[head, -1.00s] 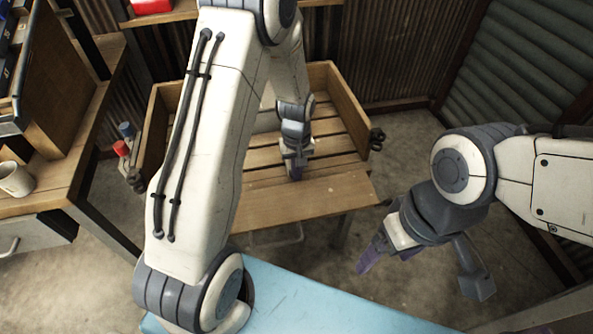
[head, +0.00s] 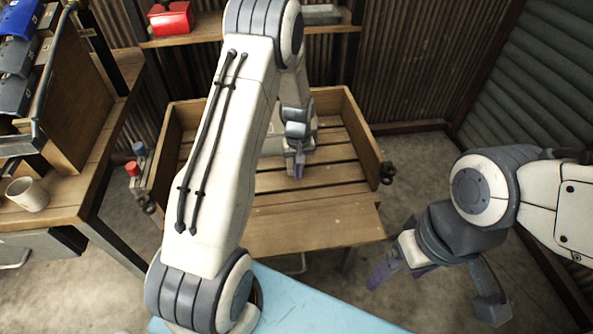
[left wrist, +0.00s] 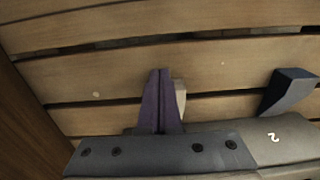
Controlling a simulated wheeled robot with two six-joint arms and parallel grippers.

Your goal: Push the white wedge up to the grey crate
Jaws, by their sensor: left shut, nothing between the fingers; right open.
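My left gripper (head: 298,172) points down over the slatted wooden bench top, its purple fingers shut with nothing between them. In the left wrist view the shut fingers (left wrist: 160,80) are low over the slats. A pale piece (left wrist: 180,96) shows just right of them; I cannot tell whether it is the white wedge. In the head view a pale shape (head: 271,144) lies on the bench left of the left gripper, mostly hidden behind my left arm; I cannot tell whether it is wedge or crate. My right gripper (head: 400,277) is open and empty, right of the bench.
The bench has raised wooden walls (head: 362,135) at both sides and the back. Its front board (head: 310,225) is bare, as are the slats right of the left gripper. A red box (head: 172,19) and a grey tray (head: 322,14) sit on the back shelf. A mug (head: 27,194) stands at left.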

